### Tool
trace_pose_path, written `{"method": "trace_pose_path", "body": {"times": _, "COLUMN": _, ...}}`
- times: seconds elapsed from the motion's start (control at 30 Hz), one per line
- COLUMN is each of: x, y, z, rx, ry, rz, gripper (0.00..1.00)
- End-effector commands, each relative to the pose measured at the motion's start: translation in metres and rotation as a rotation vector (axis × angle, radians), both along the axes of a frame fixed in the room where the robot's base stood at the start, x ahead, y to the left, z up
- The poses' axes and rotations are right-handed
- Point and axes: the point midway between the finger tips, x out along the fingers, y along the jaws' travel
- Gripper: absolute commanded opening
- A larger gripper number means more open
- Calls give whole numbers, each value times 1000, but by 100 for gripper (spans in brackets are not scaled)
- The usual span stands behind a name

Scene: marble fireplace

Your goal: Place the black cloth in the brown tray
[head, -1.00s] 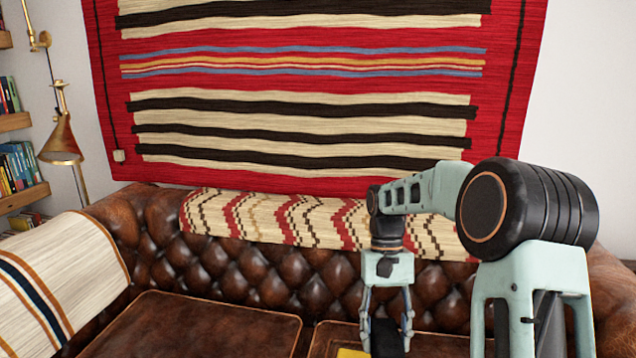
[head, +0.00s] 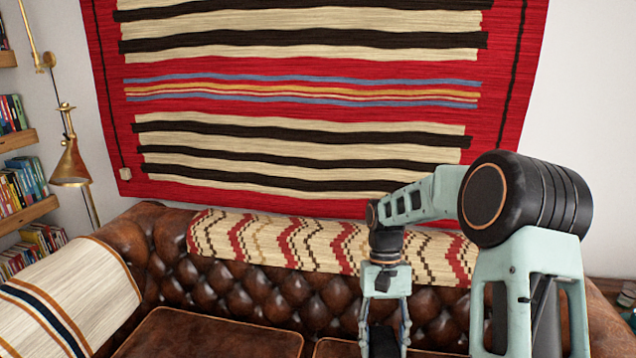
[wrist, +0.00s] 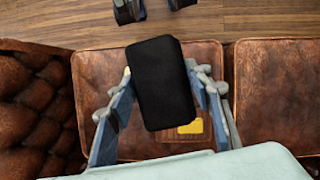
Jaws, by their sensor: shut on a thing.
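The black cloth (wrist: 163,84) shows as a flat dark rectangle in the wrist view, held between the fingers of my gripper (wrist: 160,90). In the head view my gripper (head: 385,338) points down in front of the sofa back, with part of the black cloth (head: 383,343) between its fingers. The fingertips are cut off by the lower edge there. A brown flat piece, which looks like the brown tray (wrist: 207,130), lies on the sofa seat below, partly hidden by the cloth. A yellow item (wrist: 190,127) shows on or beside it.
The brown leather sofa (head: 290,300) has a tufted back and an arm at the left with a striped blanket (head: 70,295). A patterned throw (head: 290,242) lies along its back. A brass lamp (head: 72,165) and bookshelves are at left. Wooden floor (wrist: 260,20) shows in the wrist view.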

Motion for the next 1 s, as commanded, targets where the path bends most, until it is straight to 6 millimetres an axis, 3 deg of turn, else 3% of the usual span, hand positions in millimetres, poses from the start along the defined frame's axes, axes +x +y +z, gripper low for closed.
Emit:
{"method": "trace_pose_path", "body": {"times": 0.03, "x": -1, "y": 0, "z": 15, "rx": 0, "ry": 2, "rz": 0, "gripper": 20}}
{"method": "trace_pose_path", "body": {"times": 0.5, "x": -8, "y": 1, "z": 64, "rx": 4, "ry": 1, "rz": 2, "gripper": 20}}
{"method": "trace_pose_path", "body": {"times": 1.0, "x": -10, "y": 1, "z": 71, "rx": 5, "ry": 0, "rz": 2, "gripper": 20}}
